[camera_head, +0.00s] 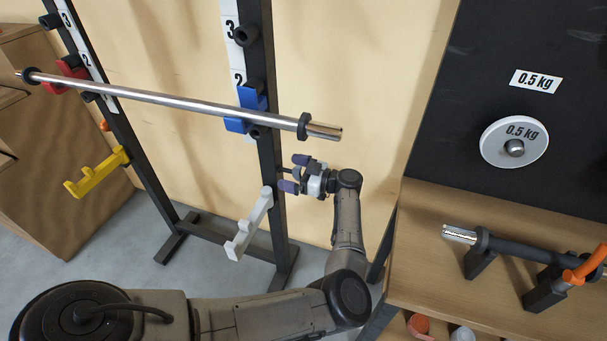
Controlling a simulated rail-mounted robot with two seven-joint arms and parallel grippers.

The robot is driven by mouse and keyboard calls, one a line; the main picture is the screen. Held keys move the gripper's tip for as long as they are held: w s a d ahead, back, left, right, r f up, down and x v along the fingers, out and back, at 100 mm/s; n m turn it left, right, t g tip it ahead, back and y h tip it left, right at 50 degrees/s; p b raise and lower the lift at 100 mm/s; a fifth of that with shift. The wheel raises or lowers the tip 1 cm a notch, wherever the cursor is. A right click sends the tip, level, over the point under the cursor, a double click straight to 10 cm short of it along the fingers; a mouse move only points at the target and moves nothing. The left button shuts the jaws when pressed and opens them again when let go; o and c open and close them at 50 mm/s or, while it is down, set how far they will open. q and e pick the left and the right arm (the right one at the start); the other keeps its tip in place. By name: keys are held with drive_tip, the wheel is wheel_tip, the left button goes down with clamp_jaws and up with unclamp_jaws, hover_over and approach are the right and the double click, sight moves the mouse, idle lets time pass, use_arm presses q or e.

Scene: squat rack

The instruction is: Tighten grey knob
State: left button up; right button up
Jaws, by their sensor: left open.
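The squat rack has two dark uprights. A light grey hook arm (250,228) sits low on the right upright (267,150). My left gripper (293,174) is just right of that upright, a little above the grey arm. Its blue-purple fingers point left toward the post and are open. I cannot make out a grey knob clearly; the spot between the fingertips and the post is small and partly covered by the fingers. My right gripper is not in view.
A steel bar (180,102) rests across a red hook (66,74) and a blue hook (246,110), above my gripper. A yellow hook arm (97,174) with an orange knob (104,125) is on the left upright. A wooden bench (420,240) stands right.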

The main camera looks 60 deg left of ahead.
use_arm(q)
drive_tip(key=shift+w, duration=0.1)
drive_tip(key=b+v, duration=0.1)
drive_tip(key=v, duration=0.6)
idle(0.4)
idle(0.4)
